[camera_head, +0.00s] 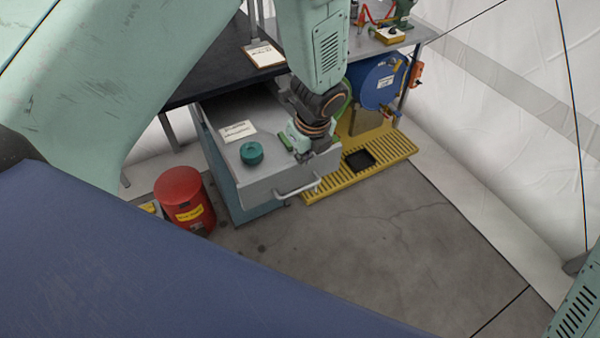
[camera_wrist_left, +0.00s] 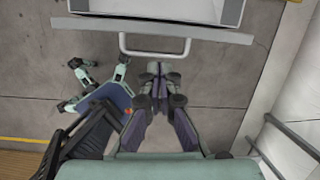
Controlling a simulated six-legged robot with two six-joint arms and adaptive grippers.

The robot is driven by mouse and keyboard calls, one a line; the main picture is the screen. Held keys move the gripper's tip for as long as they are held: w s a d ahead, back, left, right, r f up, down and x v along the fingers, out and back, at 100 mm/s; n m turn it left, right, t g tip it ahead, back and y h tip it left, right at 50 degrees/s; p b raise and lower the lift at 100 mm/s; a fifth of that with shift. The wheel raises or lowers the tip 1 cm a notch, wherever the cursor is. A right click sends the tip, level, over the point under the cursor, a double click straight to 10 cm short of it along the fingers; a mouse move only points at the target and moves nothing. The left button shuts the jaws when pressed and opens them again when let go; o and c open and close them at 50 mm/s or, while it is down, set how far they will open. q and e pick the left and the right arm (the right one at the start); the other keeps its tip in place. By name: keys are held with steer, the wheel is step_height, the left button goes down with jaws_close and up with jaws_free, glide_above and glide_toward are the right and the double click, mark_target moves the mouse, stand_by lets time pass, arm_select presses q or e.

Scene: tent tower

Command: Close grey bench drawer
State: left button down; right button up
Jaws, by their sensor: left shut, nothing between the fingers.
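The grey bench drawer (camera_head: 262,182) stands pulled out from under the dark bench, with its bar handle (camera_head: 297,188) on the front. A teal round object (camera_head: 251,153) and a paper sheet (camera_head: 238,131) lie in it. My left arm reaches down over the right part of the drawer front; its fingertips are hard to make out in the head view. In the left wrist view my left gripper (camera_wrist_left: 158,72) is shut and empty, just outside the handle (camera_wrist_left: 155,52). I cannot tell whether they touch. The right gripper is not in view.
A red canister (camera_head: 184,196) stands left of the drawer. A yellow slatted platform (camera_head: 372,168) and a blue drum (camera_head: 378,82) stand to the right. The concrete floor (camera_head: 400,235) in front is clear. A white tent wall (camera_head: 500,150) bounds the right.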

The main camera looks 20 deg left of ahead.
mark_target(298, 178)
arm_select(q)
steer(key=shift+m, duration=0.7)
steer(key=b+x, duration=0.1)
steer(key=x, duration=0.2)
steer(key=b+x, duration=0.1)
steer(key=x, duration=0.2)
steer(key=b+x, duration=0.2)
steer(key=x, duration=0.1)
steer(key=shift+s+a+f, duration=0.1)
steer(key=shift+s+f, duration=0.15)
steer(key=shift+f, duration=0.4)
steer(key=shift+s+a, duration=0.1)
